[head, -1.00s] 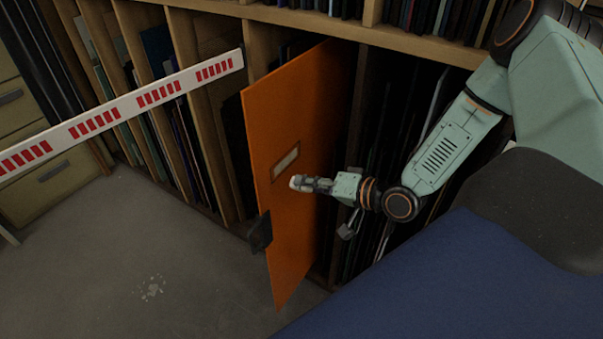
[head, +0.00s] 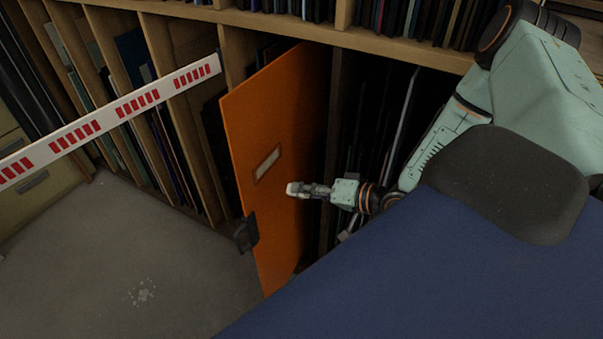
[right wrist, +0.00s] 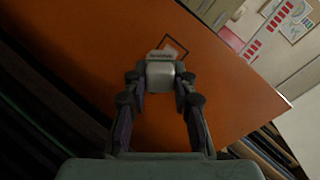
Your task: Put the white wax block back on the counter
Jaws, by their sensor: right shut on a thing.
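My right gripper (head: 300,190) is shut on the white wax block (head: 292,187), a small pale block at its fingertips. In the right wrist view the block (right wrist: 160,75) sits between the two fingers of the gripper (right wrist: 160,92), in front of the orange door. The gripper is in the air in front of the open orange door (head: 285,120) of a shelf unit. I cannot tell whether the block touches the door. The counter cannot be made out for certain. My left gripper is not in view.
The orange door with a dark handle (head: 245,233) stands out from the wooden rack (head: 160,60) of upright sheets. A white bar with red marks (head: 110,115) crosses the left side. The grey floor (head: 110,260) is open. A blue surface (head: 420,270) fills the lower right.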

